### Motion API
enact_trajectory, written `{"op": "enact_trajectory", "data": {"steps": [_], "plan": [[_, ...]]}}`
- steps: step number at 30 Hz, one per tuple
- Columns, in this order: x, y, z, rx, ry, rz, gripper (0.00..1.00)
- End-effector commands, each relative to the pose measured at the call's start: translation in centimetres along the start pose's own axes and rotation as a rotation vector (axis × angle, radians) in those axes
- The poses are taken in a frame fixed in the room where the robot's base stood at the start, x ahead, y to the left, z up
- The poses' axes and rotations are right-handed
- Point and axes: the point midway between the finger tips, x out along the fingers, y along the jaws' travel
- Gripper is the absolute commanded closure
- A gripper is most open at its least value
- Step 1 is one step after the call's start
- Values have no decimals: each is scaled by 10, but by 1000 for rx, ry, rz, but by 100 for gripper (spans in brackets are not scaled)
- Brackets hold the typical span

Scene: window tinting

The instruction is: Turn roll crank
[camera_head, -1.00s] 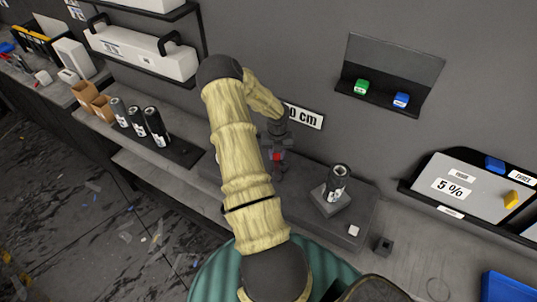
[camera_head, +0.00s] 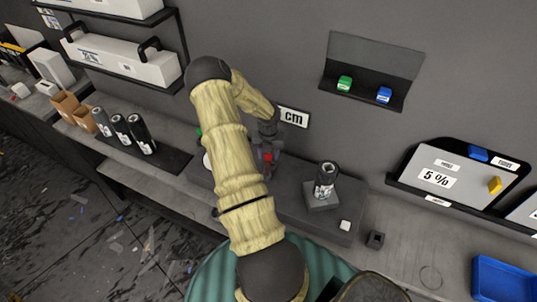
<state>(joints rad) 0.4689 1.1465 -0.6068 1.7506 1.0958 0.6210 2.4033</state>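A dark grey machine base (camera_head: 290,205) stands on the bench, partly behind my arm. My gripper (camera_head: 268,165) points down over the middle of the base, beside a small red part (camera_head: 268,158). The fingers are small and dark against grey, so I cannot tell whether they are open or shut, or whether they touch anything. I cannot make out the crank clearly; my arm covers part of the machine. A white round piece (camera_head: 207,160) shows just left of my arm.
Several dark rolls (camera_head: 120,130) stand on a black mat at the left. A small white cube (camera_head: 345,225) lies at the base's right end, with a dark block (camera_head: 375,239) beside it. A blue tray (camera_head: 505,280) is at the lower right. A wall shelf holds green and blue blocks.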

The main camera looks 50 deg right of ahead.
Motion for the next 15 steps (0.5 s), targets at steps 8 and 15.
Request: {"op": "enact_trajectory", "data": {"steps": [8,15], "plan": [[1,0,-2,-1,4,1,51],[-12,1,-1,-2,3,2,51]]}}
